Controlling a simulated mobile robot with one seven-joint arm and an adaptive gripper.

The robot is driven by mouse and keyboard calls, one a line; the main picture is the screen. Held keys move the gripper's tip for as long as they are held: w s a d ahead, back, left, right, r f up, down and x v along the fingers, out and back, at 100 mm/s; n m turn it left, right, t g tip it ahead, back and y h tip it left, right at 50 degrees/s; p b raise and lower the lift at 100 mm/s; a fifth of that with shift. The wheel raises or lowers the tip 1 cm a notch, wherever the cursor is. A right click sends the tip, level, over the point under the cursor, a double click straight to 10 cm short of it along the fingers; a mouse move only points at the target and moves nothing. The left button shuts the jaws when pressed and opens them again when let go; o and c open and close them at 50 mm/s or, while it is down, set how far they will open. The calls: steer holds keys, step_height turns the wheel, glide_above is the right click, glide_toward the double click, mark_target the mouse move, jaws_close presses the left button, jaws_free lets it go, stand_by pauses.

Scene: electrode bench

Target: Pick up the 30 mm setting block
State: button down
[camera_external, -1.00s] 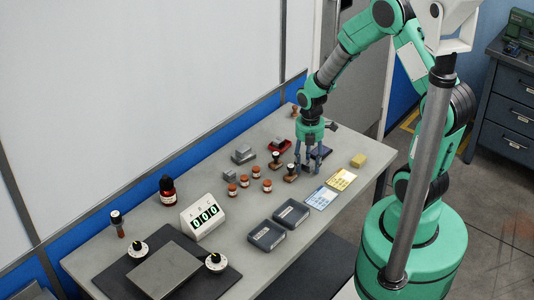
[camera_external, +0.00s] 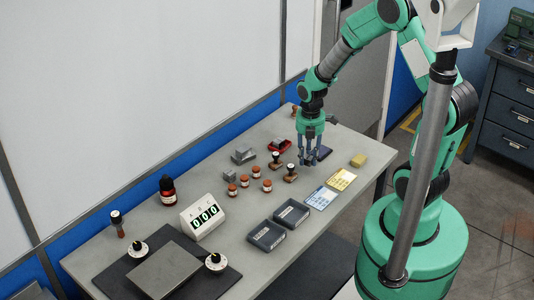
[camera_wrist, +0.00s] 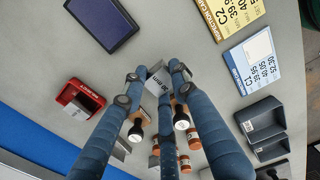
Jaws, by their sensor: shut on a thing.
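A small grey block with a mark that appears to read "30 mm" (camera_wrist: 157,82) is between my fingertips in the wrist view. My gripper (camera_external: 308,161) is shut on it, and its blue fingers (camera_wrist: 159,72) touch the block's sides. In the external view my gripper hangs over the bench, right of the dark-handled stamps; the fingers mostly hide the block there. The fingertips appear a little above the bench top. Other grey blocks (camera_external: 243,154) stand on the bench farther left.
Several small jars (camera_external: 245,181) and two dark trays (camera_external: 291,211) lie nearer.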

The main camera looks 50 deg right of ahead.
steer(key=s+a, duration=0.1)
steer(key=s, duration=0.4)
steer(key=s+a+r+p, duration=0.1)
steer(key=s, duration=0.4)
steer(key=s+a+r+p, duration=0.1)
steer(key=s, duration=0.4)
steer(key=shift+s+a+r, duration=0.1)
steer(key=shift+s, duration=0.2)
